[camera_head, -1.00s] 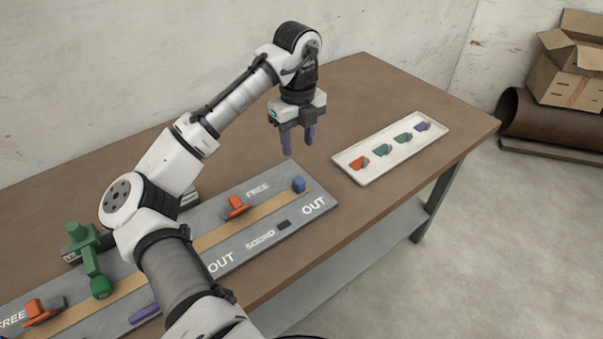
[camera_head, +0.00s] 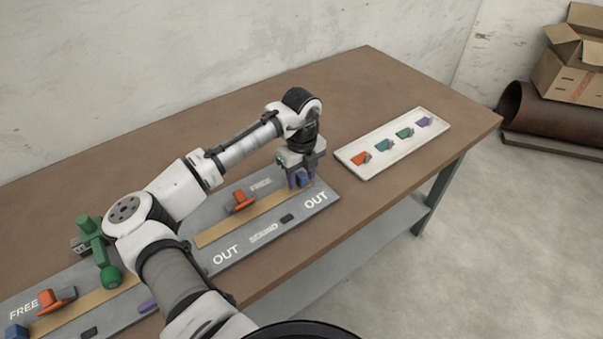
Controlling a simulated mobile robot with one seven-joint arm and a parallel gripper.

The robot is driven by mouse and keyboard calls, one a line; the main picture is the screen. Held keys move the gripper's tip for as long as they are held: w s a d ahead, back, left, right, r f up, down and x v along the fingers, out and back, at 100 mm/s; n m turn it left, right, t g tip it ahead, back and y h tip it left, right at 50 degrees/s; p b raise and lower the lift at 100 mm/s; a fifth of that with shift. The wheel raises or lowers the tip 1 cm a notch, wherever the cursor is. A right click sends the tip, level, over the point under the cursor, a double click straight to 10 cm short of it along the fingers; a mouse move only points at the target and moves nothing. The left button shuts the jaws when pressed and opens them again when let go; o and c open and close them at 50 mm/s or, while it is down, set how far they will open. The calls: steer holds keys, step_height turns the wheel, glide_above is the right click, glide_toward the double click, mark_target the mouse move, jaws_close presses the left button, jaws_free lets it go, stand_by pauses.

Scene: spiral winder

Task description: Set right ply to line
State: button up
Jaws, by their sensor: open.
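My gripper (camera_head: 302,182) is open and low over the right end of the grey board (camera_head: 318,202). The block is at the right end of a tan strip (camera_head: 255,217). An orange piece (camera_head: 240,201) sits left of the gripper, below the word FREE. The words OUT and SQUARED or similar are printed along the front side, with a small dark block (camera_head: 287,218) there.
A white tray (camera_head: 386,150) with orange, teal, green and purple pieces lies to the right. At left, a green lever (camera_head: 95,245), another orange piece (camera_head: 57,299) and another blue block (camera_head: 17,333) stand. My arm crosses between the two board sections, hiding part of them.

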mark_target(273, 199)
jaws_close()
steer(key=s+a, duration=0.1)
steer(key=a, duration=0.1)
steer(key=s+a, duration=0.4)
steer(key=shift+a, duration=0.35)
jaws_free()
steer(key=shift+a, duration=0.2)
steer(key=shift+d, duration=0.1)
steer(key=shift+r, duration=0.1)
